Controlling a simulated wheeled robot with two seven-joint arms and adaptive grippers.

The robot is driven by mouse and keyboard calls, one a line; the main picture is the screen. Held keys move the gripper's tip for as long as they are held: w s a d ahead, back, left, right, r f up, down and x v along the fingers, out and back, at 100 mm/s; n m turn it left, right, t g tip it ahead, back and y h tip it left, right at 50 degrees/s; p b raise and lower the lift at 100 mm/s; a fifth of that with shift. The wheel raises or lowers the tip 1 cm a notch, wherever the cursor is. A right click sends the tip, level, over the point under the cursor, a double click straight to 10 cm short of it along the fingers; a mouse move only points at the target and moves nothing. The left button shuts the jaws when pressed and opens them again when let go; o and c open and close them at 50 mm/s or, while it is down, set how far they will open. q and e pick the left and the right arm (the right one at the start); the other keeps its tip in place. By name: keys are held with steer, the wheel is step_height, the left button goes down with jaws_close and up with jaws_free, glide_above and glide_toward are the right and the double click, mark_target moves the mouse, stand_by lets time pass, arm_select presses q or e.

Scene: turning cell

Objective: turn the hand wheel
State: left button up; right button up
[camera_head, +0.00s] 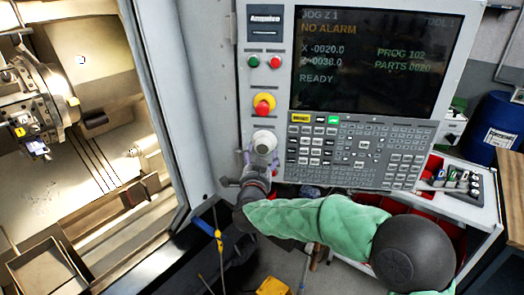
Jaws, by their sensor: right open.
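The hand wheel (264,141) is a pale round knob low on the left strip of the control panel, below the red emergency button on its yellow base. My right gripper (260,162) is just below the wheel, at the end of my green-sleeved arm, which comes in from the lower right. Its fingers are open and reach up close to the wheel's lower edge. I cannot tell whether they touch it. My left gripper is not in view.
The control panel (465,45) carries a lit screen (375,95), a keypad and small green and red buttons. The open machine chamber with its chuck (50,90) is at left. Tools on a tray (465,205) and a blue drum (490,125) stand at right.

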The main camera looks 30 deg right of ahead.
steer(key=v, duration=0.6)
stand_by(0.4)
